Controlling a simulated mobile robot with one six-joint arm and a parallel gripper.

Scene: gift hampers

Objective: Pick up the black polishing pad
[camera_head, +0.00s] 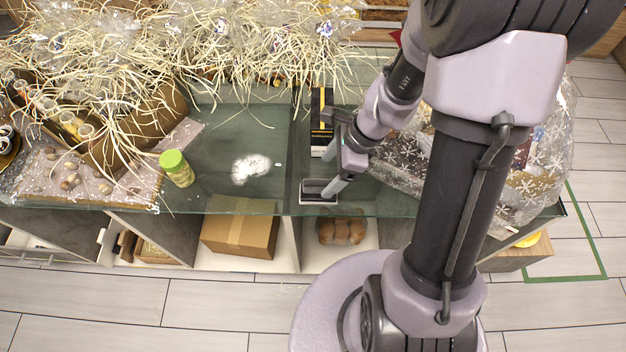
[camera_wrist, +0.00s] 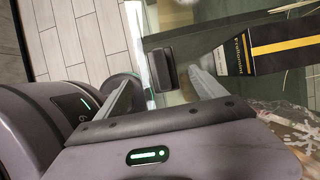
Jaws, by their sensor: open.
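The black polishing pad (camera_wrist: 162,68) shows in the wrist view as a small dark block on the glass counter. It lies ahead of my gripper (camera_wrist: 160,88), in line with the gap between the fingers. In the head view the pad (camera_head: 318,186) is dark with a pale lower edge, near the counter's front edge. There my gripper (camera_head: 332,168) is open beside it, one fingertip close to its right end. I cannot tell whether that finger touches the pad. Nothing is held between the fingers.
A black box with a yellow stripe (camera_head: 322,112) stands behind the pad. A green-lidded jar (camera_head: 177,168) and white powder (camera_head: 251,168) are to the left. Wrapped hampers with straw crowd the back left; a snowflake-patterned wrap (camera_head: 540,180) is at right. The counter's front edge is close.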

